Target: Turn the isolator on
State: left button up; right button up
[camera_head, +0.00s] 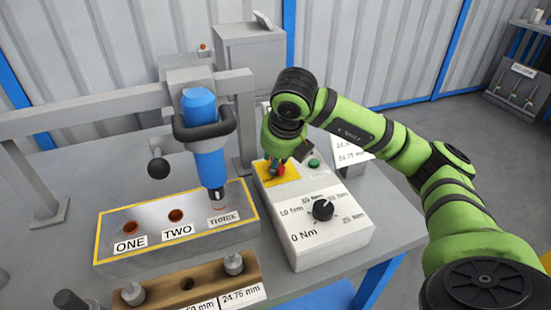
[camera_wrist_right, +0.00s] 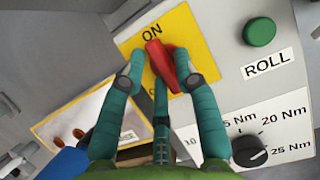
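The isolator is a red handle (camera_wrist_right: 160,62) on a yellow plate (camera_wrist_right: 187,28) marked "ON". In the head view the yellow plate (camera_head: 268,175) sits at the far left of the pale control box (camera_head: 325,236), with the red handle mostly hidden by my right gripper (camera_head: 279,158). In the wrist view my right gripper (camera_wrist_right: 160,72) has its teal fingers spread on both sides of the handle. The right finger overlaps or touches it; yellow shows between the left finger and the handle. The handle is tilted, its upper end toward the left. My left gripper is not in view.
A green ROLL button (camera_wrist_right: 260,32) and a black torque dial (camera_head: 323,209) are on the same box. A blue tool (camera_head: 205,140) stands over hole THREE of the grey block (camera_head: 150,250). A wooden block (camera_head: 190,280) lies in front.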

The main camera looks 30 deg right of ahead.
jog(key=shift+r, duration=0.1)
jog(key=v, duration=1.2)
dwell(0.4)
